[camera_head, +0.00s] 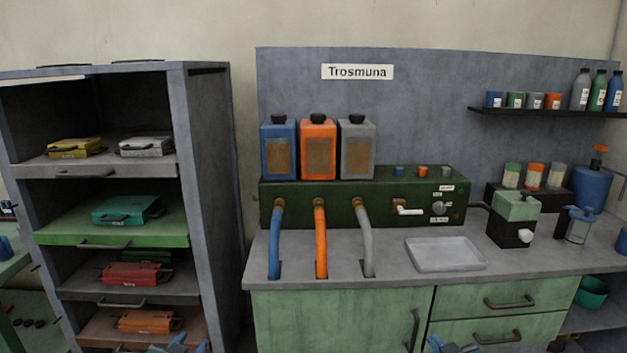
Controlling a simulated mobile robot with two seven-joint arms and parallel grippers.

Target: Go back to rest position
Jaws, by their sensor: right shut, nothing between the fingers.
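My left gripper (180,347) shows only as a small blue-grey part at the bottom edge, in front of the shelf rack's lowest level. Most of it is cut off, and I cannot tell whether it is open or shut. My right gripper (452,346) shows as a similar part at the bottom edge, in front of the counter's green drawers. It is shut and empty. Both are low in the picture and well apart from each other.
A grey rack (213,200) at the left holds coloured cases on pull-out shelves. A counter (385,262) carries a green machine (385,184) with three canisters and hoses, a white tray (445,254), a small dispenser (516,207) and a blue pump bottle (591,187).

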